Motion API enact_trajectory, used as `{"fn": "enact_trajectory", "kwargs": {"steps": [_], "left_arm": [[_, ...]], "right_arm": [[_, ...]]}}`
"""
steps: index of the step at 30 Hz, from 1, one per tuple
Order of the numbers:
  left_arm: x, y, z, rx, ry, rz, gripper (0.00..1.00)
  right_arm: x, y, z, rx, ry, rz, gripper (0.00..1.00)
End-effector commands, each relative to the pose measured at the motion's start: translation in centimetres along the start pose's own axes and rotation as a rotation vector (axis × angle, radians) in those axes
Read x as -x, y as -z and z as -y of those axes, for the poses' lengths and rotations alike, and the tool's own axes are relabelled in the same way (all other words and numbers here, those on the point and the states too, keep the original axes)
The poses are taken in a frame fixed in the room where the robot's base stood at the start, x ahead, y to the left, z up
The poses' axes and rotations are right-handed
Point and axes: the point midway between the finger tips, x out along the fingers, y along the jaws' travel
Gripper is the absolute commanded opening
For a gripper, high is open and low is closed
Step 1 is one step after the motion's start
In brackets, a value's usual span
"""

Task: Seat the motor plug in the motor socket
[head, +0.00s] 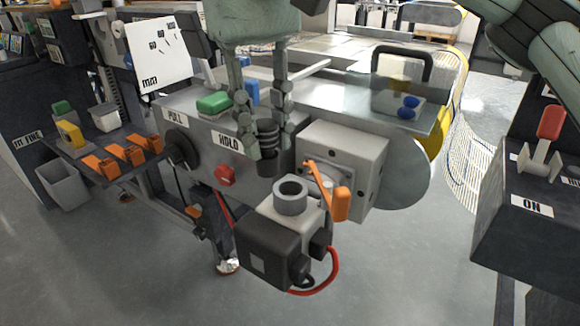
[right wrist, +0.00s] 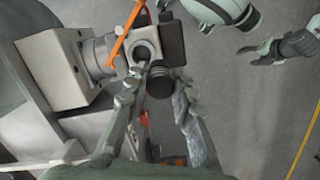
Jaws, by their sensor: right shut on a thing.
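My right gripper (head: 264,145) comes down from above in the head view, its fingers on both sides of the motor plug (head: 267,133), a dark ribbed cylinder held upright. In the right wrist view the plug (right wrist: 160,82) shows between the fingertips (right wrist: 157,92). The motor socket (head: 291,196), a grey open ring, faces up on the white and black motor (head: 264,252). The plug appears apart from the socket, up and left of it in the head view. The socket (right wrist: 143,50) shows beside the plug in the right wrist view. My left gripper (right wrist: 280,48) shows there too, away to the right.
An orange lever (head: 341,204) stands close to the right of the socket, on a white gearbox (head: 345,160). A red cable (head: 322,283) loops below the motor. A red-handled switch box (head: 540,160) stands at right. The floor in front is clear.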

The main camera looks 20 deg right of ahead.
Motion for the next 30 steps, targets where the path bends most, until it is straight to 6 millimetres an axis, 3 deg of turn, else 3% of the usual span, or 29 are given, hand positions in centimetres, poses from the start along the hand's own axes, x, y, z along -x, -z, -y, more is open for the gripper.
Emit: {"fn": "enact_trajectory", "kwargs": {"steps": [3,7,11,18,30], "left_arm": [[0.0,0.0,0.1,-0.001,0.002,0.001,0.55],[0.0,-0.1,0.1,-0.002,0.002,0.002,0.55],[0.0,-0.2,0.1,-0.003,0.002,0.004,0.55],[0.1,-0.3,0.0,-0.003,0.002,0.005,0.55],[0.2,0.2,-0.2,-0.005,-0.004,-0.016,0.55]], "right_arm": [[-1.2,-0.2,-2.0,-0.004,0.001,0.000,0.00],[-1.9,-0.4,-3.0,-0.001,0.001,0.000,0.00],[-2.7,-0.3,-3.1,-0.001,0.001,0.001,0.00],[-5.8,0.1,-3.1,-0.002,0.001,0.000,0.00],[-6.1,0.2,-3.1,-0.002,0.002,-0.001,0.00]]}}
